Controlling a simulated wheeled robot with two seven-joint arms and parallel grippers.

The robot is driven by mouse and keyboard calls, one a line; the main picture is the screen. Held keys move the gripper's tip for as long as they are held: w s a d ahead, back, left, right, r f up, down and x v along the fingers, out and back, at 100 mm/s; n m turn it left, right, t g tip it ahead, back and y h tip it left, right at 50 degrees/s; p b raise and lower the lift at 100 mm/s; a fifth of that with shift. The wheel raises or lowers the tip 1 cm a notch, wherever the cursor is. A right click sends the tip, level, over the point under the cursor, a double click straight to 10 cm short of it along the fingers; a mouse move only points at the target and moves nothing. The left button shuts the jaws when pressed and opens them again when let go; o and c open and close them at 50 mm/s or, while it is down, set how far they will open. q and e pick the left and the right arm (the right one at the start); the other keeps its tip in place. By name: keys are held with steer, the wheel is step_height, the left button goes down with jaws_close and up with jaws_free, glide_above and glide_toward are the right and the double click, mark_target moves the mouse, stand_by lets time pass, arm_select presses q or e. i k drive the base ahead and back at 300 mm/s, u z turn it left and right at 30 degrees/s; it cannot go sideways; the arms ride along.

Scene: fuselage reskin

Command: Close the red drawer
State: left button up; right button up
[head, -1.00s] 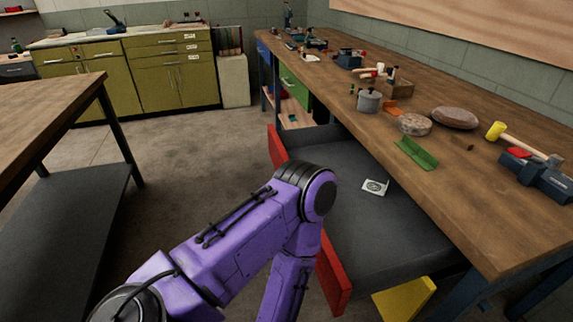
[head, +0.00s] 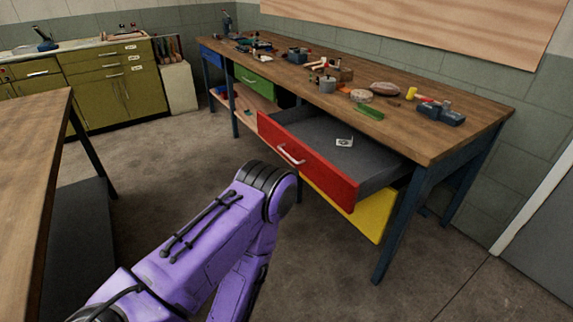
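The red drawer (head: 318,172) is pulled out from under the long wooden workbench (head: 440,130). Its red front faces me, with a pale handle (head: 291,154) on it. Its grey inside is exposed, and a small white card-like item (head: 344,142) lies on the drawer floor. My purple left arm reaches in from the lower left, with its elbow in front of and to the left of the drawer front, apart from it in the picture. The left gripper is below the frame or hidden. My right arm and gripper are not in view.
A yellow drawer or panel (head: 362,216) is below the red drawer, and a green drawer (head: 254,83) is farther left. Tools and stones lie on the bench top. Another table (head: 38,125) stands at the left. The floor before the drawer is clear.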

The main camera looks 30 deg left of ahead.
mark_target(306, 135)
steer(key=z, duration=0.15)
steer(key=i, duration=0.85)
steer(key=u, duration=0.55)
steer(key=i, duration=0.65)
steer(key=u, duration=1)
steer(key=i, duration=0.35)
steer(key=z, duration=0.15)
steer(key=k, duration=1.2)
steer(key=u, duration=0.35)
steer(key=i, duration=0.8)
steer(key=u, duration=0.05)
